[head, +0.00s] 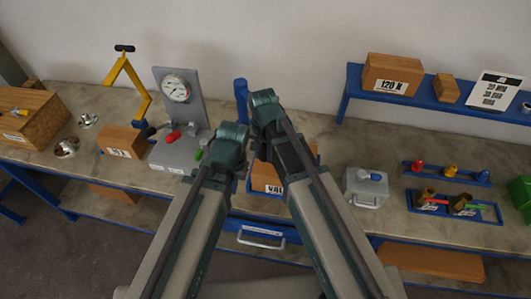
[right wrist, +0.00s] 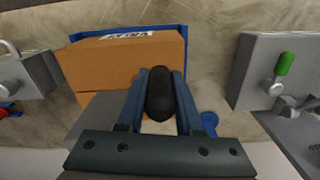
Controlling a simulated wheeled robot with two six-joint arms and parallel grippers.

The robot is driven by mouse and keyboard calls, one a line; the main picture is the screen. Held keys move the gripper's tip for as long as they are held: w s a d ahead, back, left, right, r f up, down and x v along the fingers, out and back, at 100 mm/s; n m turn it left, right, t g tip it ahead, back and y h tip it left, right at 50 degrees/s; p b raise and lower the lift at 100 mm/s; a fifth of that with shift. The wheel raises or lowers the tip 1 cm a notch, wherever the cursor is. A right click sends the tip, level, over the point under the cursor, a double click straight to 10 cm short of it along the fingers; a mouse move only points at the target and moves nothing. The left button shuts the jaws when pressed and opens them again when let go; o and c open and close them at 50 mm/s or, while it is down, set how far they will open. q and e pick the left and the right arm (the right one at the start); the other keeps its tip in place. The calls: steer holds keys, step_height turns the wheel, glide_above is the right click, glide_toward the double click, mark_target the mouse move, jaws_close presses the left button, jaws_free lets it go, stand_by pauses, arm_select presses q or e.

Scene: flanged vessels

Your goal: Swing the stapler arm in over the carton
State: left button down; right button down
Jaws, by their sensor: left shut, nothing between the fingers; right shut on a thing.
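The brown carton (head: 268,178) with a white label stands at the middle of the bench, partly behind my arms. In the right wrist view the carton (right wrist: 125,62) lies beyond my fingers, against a blue edge. My right gripper (right wrist: 160,95) is shut on a black rounded handle (right wrist: 160,88), which I take to be the stapler arm's grip. A grey part (right wrist: 92,112) beside the fingers overlaps the carton's near edge; I cannot tell if it is the arm. A blue post (head: 241,98) stands behind. My left gripper (head: 231,137) is shut and empty, left of the right one (head: 264,100).
Left of the carton stands a grey gauge stand (head: 178,125) with red and green handles. A yellow jointed arm (head: 138,85) is further left. A grey box (head: 366,188) stands to the right. A blue shelf (head: 435,101) runs along the back right.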

steer(key=shift+a, duration=0.2)
steer(key=c, duration=0.9)
jaws_free()
steer(key=o, duration=0.3)
steer(key=shift+a, duration=0.2)
steer(key=shift+d, duration=0.15)
steer(key=shift+r, duration=0.1)
step_height(320, 180, up, 14)
steer(key=p, duration=1.4)
steer(key=shift+f, duration=0.2)
